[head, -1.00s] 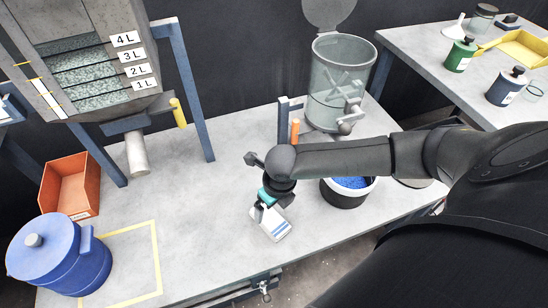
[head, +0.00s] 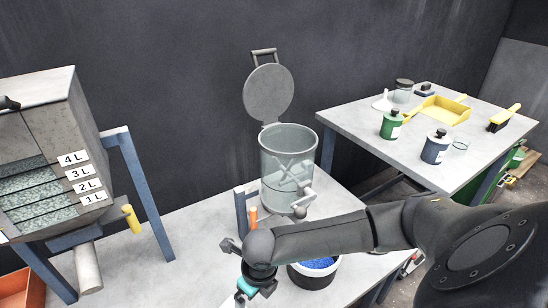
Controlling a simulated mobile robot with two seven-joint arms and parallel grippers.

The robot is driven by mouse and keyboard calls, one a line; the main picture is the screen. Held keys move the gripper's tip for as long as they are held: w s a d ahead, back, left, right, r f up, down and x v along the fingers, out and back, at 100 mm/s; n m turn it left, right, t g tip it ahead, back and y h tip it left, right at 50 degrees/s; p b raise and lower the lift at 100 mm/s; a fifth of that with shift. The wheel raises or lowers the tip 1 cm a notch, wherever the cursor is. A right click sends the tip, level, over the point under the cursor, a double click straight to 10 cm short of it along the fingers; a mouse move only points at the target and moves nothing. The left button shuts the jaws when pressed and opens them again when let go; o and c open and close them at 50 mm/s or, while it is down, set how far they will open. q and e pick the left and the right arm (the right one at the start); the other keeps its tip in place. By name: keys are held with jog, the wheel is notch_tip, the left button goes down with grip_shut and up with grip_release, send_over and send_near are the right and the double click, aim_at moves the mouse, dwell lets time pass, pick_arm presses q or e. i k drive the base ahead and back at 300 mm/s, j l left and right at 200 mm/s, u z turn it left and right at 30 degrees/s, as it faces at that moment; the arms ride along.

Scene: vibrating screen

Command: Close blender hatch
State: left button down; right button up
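The blender (head: 287,165) is a clear cylinder with a mixing paddle inside, standing on the grey table in the middle of the head view. Its round grey hatch (head: 268,92) stands upright behind the rim, open, with a bar handle (head: 264,53) on top. My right gripper (head: 246,296) is low in the view, in front of and below the blender, well apart from the hatch. A white item (head: 230,302) shows beside its fingers, mostly cut off by the lower edge. I cannot tell whether the fingers are shut on it. My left gripper is out of view.
My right arm passes in front of a tub of blue material (head: 318,264). An orange-handled lever (head: 253,216) stands left of the blender. A hopper with litre marks (head: 45,165) is at left. Green and blue bottles and a yellow dustpan (head: 445,110) are on the right table.

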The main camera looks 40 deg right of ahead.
aim_at(268, 91)
jog(key=z, duration=1.25)
